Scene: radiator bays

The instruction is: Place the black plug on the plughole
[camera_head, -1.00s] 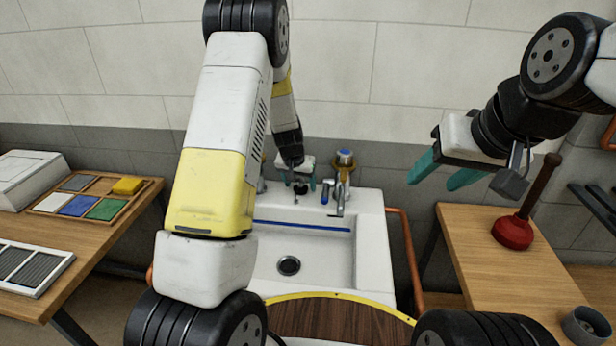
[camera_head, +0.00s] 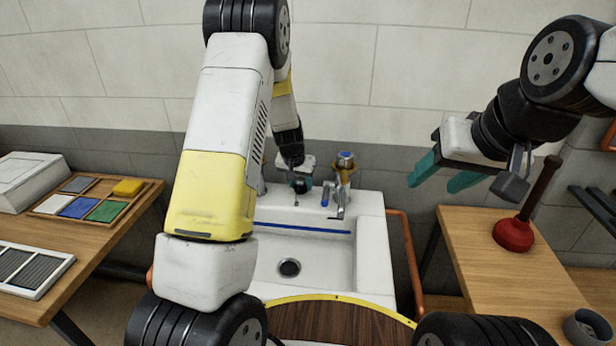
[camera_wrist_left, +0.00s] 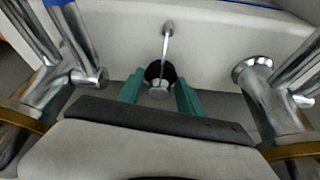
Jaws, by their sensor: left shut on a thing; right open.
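The black plug (camera_head: 301,187) is small and dark, held at the back of the white sink (camera_head: 371,240) between the taps. My left gripper (camera_head: 302,184) is shut on it. In the left wrist view the plug (camera_wrist_left: 154,71) sits between the teal fingertips (camera_wrist_left: 160,88). A thin metal chain or link (camera_wrist_left: 166,47) runs from the plug's area to a small round fitting (camera_wrist_left: 168,27) on the sink. The plughole (camera_head: 289,267) is a dark round drain in the basin floor, uncovered, nearer to me than the plug. My right gripper (camera_head: 446,174) is open and empty, above the right table.
A blue strip (camera_head: 302,227) crosses the basin's back. A red plunger (camera_head: 514,233) stands on the right table. The basin is otherwise clear.

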